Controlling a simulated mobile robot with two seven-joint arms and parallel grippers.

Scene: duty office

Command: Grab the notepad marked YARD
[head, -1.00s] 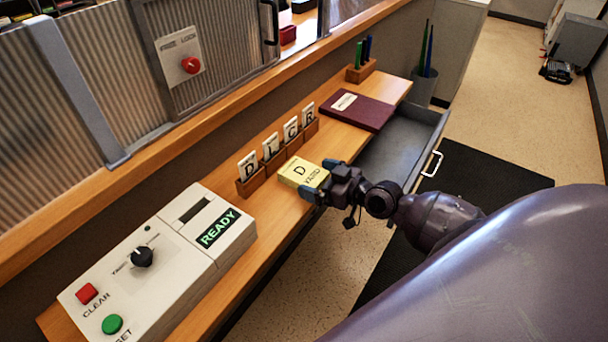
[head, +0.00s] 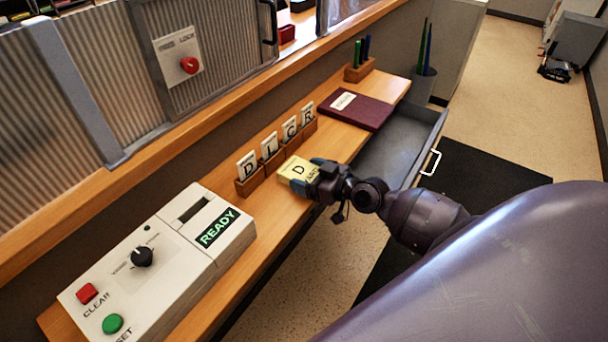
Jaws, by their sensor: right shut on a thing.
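The yellow notepad marked D and YARD (head: 296,170) is on the wooden counter, in front of the card rack. Part of its YARD lettering is covered by my right gripper (head: 316,178). My right gripper comes in from the right and is shut on the notepad, its blue-tipped fingers at the pad's right end. Whether the pad is lifted off the counter I cannot tell. My left gripper is not in view.
A wooden rack (head: 251,184) with cards D, L, C and R stands just behind the pad. A white console reading READY (head: 165,262) lies left. A maroon folder (head: 357,111), pen block (head: 359,73) and open grey drawer (head: 398,145) are to the right.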

